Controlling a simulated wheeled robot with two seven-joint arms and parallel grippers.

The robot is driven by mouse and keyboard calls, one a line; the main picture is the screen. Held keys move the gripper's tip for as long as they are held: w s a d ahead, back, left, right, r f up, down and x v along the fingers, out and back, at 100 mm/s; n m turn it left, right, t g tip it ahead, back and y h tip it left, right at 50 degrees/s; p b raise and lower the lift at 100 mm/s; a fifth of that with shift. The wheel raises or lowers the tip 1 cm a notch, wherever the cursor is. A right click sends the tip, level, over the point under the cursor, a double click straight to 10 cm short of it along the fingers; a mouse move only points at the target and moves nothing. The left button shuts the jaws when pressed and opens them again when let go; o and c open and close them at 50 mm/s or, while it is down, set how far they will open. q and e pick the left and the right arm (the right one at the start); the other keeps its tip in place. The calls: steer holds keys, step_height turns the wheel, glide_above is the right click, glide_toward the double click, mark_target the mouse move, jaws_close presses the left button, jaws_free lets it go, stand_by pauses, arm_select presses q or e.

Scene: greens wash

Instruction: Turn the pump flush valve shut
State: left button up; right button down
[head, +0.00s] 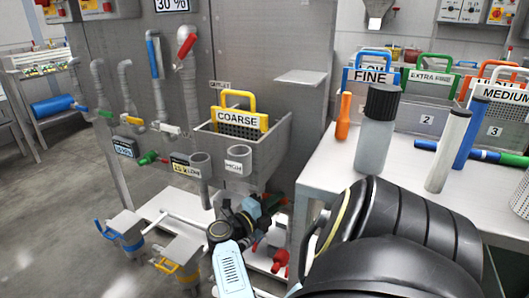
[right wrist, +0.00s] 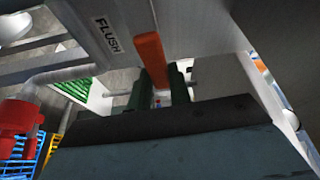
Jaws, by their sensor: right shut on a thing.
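The pump flush valve shows in the right wrist view as an orange lever handle (right wrist: 151,55) beside a "FLUSH" label (right wrist: 107,35). My right gripper (right wrist: 159,88) has its two dark green fingers on either side of the lower end of this handle and is shut on it. In the head view my right gripper (head: 268,203) is low beside the pump stand, under the grey basin (head: 279,136). The handle cannot be made out there. The valve's exact angle is hard to tell. My left gripper is not in view.
A yellow "COARSE" basket (head: 237,121) sits in the basin. The white table (head: 328,170) at right holds a black-capped bottle (head: 376,135) and a white cylinder (head: 447,150). A red part (right wrist: 22,117) and pipes are close to the right gripper. The floor at left is clear.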

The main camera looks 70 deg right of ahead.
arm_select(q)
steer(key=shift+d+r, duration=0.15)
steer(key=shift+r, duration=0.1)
arm_select(e)
steer(key=shift+f+m+y, duration=0.3)
steer(key=shift+f+m, duration=0.15)
steer(key=shift+m, duration=0.05)
steer(key=c, duration=1.3)
jaws_free()
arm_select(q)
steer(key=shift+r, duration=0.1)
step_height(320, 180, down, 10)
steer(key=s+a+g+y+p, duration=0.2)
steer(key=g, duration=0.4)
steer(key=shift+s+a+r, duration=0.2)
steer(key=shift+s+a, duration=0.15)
arm_select(e)
steer(key=v, duration=1.3)
steer(key=shift+a, duration=0.2)
